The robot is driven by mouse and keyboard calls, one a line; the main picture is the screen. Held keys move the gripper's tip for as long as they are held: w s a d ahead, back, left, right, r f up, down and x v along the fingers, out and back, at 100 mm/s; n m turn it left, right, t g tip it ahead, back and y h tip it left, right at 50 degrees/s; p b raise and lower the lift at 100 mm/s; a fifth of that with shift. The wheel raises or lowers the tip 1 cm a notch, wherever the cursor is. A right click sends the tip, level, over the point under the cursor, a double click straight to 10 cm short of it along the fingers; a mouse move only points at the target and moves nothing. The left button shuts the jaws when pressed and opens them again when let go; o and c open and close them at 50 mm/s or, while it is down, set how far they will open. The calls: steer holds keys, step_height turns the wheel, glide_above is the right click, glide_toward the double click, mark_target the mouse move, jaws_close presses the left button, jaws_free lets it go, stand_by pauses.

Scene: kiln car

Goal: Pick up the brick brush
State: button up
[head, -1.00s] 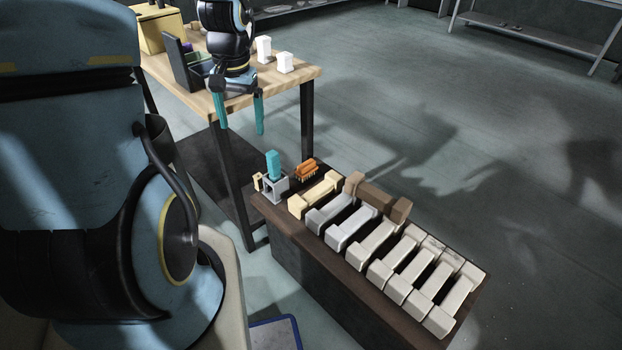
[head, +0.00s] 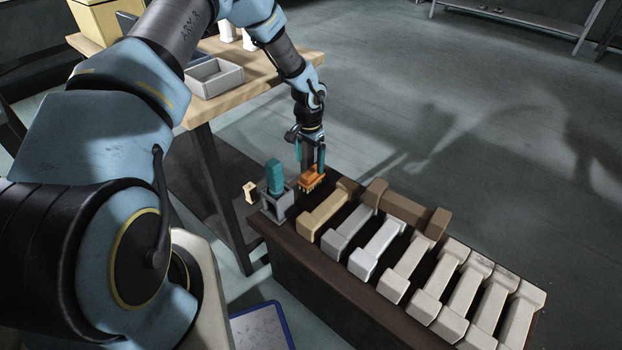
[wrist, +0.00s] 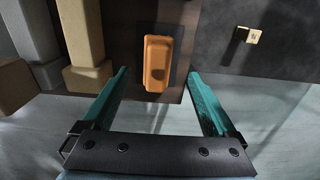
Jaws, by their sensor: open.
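The brick brush (head: 311,178) has an orange body with pale bristles underneath. It lies at the far end of the dark kiln car deck, and its orange back also shows in the wrist view (wrist: 157,64). My gripper (head: 311,163) is open and points down close over the brush. In the wrist view, the brush appears between the lines of the two teal fingers (wrist: 158,73), just past their tips. The gripper holds nothing. I cannot tell whether the fingers touch the brush.
A teal block (head: 274,176) stands in a grey holder (head: 277,206) left of the brush. A wooden table (head: 282,72) carries a grey tray (head: 214,79).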

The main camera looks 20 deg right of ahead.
mark_target(312, 171)
steer(key=shift+d+f, duration=0.2)
steer(key=shift+f, duration=1.4)
steer(key=shift+d+f, duration=0.2)
steer(key=shift+f, duration=1.4)
jaws_close()
